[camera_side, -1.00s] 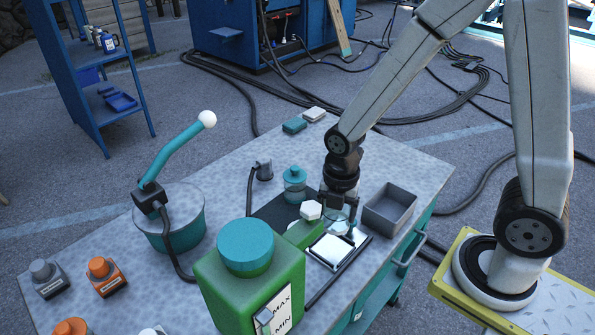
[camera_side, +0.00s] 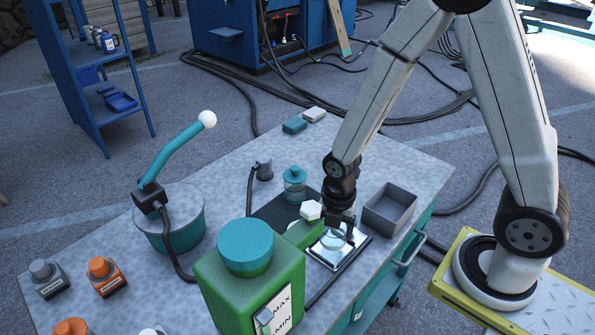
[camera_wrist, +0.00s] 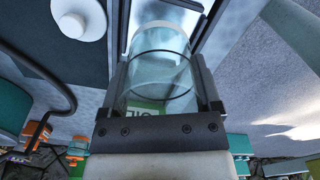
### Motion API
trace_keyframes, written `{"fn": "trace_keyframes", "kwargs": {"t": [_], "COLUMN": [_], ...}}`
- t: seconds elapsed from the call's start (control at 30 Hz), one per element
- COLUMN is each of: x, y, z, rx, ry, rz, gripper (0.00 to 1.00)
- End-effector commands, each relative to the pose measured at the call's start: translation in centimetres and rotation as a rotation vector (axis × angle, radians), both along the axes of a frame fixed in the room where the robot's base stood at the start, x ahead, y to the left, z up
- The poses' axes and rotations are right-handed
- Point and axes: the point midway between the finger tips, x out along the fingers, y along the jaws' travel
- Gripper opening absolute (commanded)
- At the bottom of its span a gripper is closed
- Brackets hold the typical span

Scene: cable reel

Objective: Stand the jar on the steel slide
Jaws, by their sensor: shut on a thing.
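My gripper (camera_side: 337,228) is shut on a clear glass jar (camera_wrist: 158,60), with one finger on each side in the wrist view. In the side view the jar (camera_side: 333,239) is partly hidden by the fingers and looks upright. It is over the steel slide (camera_side: 347,262), a bright flat plate in a dark frame near the table's front edge. The jar's base is at or very close to the plate; I cannot tell if it touches.
A grey open bin (camera_side: 390,208) stands to the right. A large green container (camera_side: 248,285) stands in front left.

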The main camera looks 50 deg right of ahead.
Motion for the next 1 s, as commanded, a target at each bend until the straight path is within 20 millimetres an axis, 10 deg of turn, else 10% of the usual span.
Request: {"fn": "trace_keyframes", "kwargs": {"t": [0.8, 0.83, 1.0], "x": [0.0, 0.0, 0.0], "y": [0.0, 0.0, 0.0], "z": [-2.9, -3.0, -2.9], "rx": [0.000, 0.000, 0.000], "ry": [0.001, 0.000, 0.000], "rz": [0.000, 0.000, 0.000], "gripper": [0.02, 0.84, 1.00]}}
